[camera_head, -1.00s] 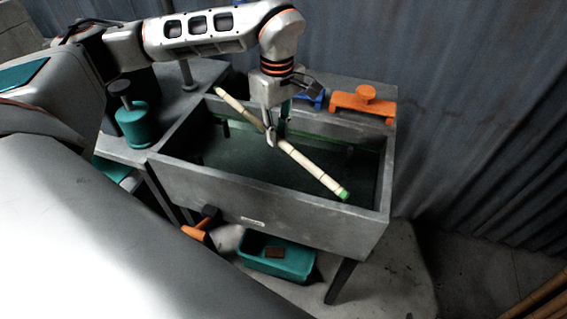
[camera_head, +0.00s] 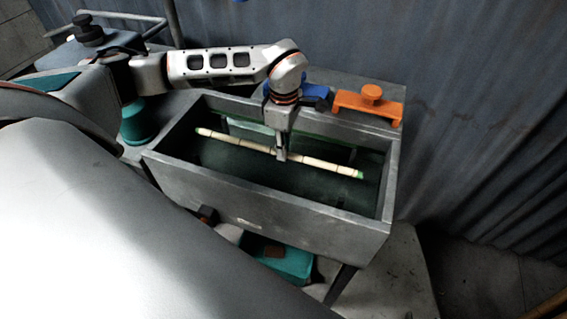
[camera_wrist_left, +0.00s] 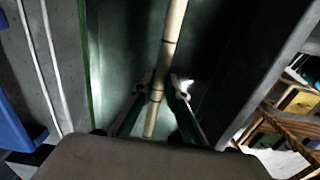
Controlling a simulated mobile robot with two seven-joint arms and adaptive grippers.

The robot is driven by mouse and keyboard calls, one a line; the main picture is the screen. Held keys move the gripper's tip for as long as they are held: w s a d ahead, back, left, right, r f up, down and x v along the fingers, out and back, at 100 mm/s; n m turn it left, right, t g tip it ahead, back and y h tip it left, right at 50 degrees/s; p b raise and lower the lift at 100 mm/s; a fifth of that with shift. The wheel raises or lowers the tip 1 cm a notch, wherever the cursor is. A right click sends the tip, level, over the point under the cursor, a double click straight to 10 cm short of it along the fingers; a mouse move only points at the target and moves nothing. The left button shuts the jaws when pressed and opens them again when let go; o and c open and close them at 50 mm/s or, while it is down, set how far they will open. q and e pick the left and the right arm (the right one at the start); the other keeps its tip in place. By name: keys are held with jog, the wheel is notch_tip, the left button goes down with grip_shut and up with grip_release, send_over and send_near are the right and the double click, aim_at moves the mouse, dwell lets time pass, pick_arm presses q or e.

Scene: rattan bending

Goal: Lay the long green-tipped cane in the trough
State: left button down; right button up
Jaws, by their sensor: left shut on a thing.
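The long pale cane (camera_head: 322,165) has a bright green tip at its right end in the head view. It lies lengthwise within the opening of the grey trough (camera_head: 262,205), both ends inside the walls. Whether it touches the trough floor, I cannot tell. My left gripper (camera_head: 281,156) points down into the trough and is shut on the cane near its middle. In the left wrist view, the cane (camera_wrist_left: 170,48) runs between the fingertips of my left gripper (camera_wrist_left: 164,88). My right gripper is not in view.
An orange tool (camera_head: 368,105) and a blue one (camera_head: 316,92) sit on the ledge behind the trough. A teal pot (camera_head: 134,122) stands left of it. A teal bin (camera_head: 285,262) is below. Floor at the right is clear.

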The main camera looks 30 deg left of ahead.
pick_arm(q)
notch_tip(320, 180, down, 6)
jog(key=shift+f, duration=0.35)
jog(key=shift+f, duration=0.1)
jog(key=shift+f, duration=0.35)
jog(key=shift+f, duration=0.2)
jog(key=c, duration=2)
grip_release()
jog(key=shift+r, duration=0.1)
